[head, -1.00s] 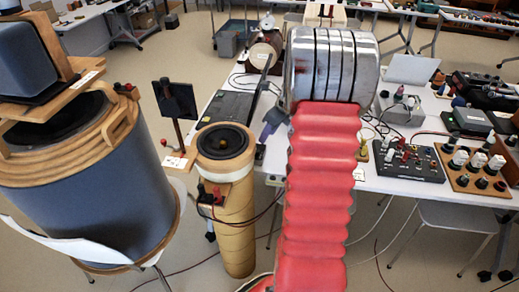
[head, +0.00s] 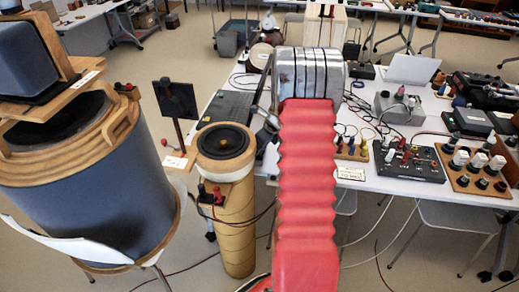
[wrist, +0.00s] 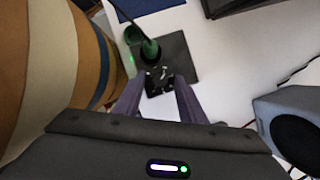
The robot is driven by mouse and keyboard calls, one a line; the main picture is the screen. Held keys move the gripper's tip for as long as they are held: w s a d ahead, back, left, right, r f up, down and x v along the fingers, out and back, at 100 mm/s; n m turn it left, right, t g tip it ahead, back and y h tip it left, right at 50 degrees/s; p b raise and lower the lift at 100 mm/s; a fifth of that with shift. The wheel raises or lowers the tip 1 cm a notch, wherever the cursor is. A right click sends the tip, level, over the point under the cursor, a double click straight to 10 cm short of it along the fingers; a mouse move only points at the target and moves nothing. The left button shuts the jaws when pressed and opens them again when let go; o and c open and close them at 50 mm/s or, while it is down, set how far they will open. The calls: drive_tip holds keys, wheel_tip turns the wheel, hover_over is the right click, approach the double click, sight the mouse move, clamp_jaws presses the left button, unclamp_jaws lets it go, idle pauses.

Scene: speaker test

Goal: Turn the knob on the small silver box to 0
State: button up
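A small silver-grey box (head: 400,106) with knobs on top stands on the white table, right of my arm in the head view. Its knob's setting is too small to read. My gripper (wrist: 158,98) shows in the wrist view with its two fingers apart and nothing clearly held between them. Beyond the fingertips is a dark square plate (wrist: 180,62) with a green upright part (wrist: 150,48). In the head view my gripper is mostly hidden by my arm, left of it near the table's left edge, apart from the silver box.
A black panel with several knobs (head: 408,160) and a wooden board with white knobs (head: 471,164) stand at the table's front right. A striped cylinder (wrist: 60,60) is close on the wrist view's left. A grey box with a black disc (wrist: 291,122) is at right.

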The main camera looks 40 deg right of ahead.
clamp_jaws()
idle(0.4)
drive_tip(key=shift+n, duration=0.3)
drive_tip(key=n, duration=0.2)
drive_tip(key=n+g+y, duration=0.1)
drive_tip(key=n, duration=0.1)
drive_tip(key=n+y, duration=0.1)
drive_tip(key=shift+w+d+n, duration=0.15)
drive_tip(key=shift+d+n, duration=0.15)
drive_tip(key=shift+n, duration=0.1)
drive_tip(key=n, duration=0.2)
drive_tip(key=n+g+y, duration=0.1)
drive_tip(key=n, duration=0.1)
drive_tip(key=n+g, duration=0.1)
drive_tip(key=n, duration=0.1)
drive_tip(key=shift+w+d, duration=0.1)
drive_tip(key=shift+w, duration=0.15)
unclamp_jaws()
drive_tip(key=shift+r, duration=0.1)
idle(0.3)
